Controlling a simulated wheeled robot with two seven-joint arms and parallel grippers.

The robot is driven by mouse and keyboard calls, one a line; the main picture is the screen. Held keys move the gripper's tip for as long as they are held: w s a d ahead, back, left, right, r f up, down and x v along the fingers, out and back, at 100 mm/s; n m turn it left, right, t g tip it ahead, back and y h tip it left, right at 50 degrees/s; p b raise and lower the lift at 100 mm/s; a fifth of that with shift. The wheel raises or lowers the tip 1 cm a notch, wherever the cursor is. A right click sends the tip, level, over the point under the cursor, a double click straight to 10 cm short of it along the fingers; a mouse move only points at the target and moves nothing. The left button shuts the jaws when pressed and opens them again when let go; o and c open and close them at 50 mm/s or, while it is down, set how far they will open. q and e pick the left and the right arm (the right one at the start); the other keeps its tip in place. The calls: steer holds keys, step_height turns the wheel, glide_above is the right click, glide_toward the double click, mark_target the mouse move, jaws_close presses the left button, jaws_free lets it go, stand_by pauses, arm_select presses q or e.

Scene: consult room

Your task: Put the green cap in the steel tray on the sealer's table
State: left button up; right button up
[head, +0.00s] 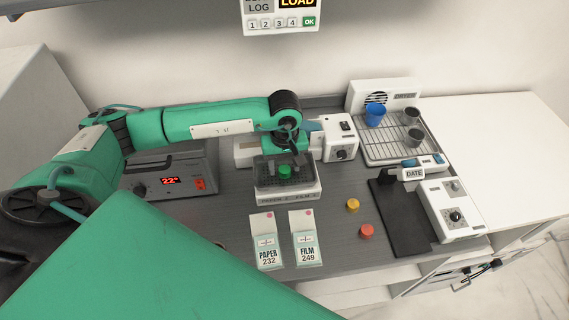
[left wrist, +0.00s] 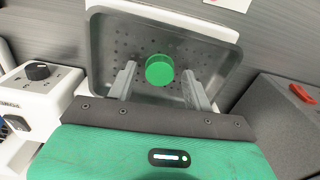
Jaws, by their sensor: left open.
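The green cap (head: 286,172) lies in the steel tray (head: 262,182), near its middle; the left wrist view also shows the cap (left wrist: 159,70) on the perforated floor of the tray (left wrist: 108,48). My left gripper (head: 287,158) is over the tray, pointing down. Its two fingers are spread, one on each side of the cap, with a visible gap to it in the left wrist view. Their exact height above the tray floor is hard to tell. My right gripper is not in view.
The tray sits on a white labelled box (head: 289,195). A yellow cap (head: 352,205) and a red cap (head: 366,231) stand to the right. Paper (head: 265,242) and film (head: 306,239) pouches lie in front. A rack (head: 375,153) holds a blue cup (head: 375,114) and grey cups.

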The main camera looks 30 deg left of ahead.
mark_target(285, 168)
arm_select(q)
step_height(285, 168, up, 12)
steer(key=b, duration=0.4)
stand_by(0.3)
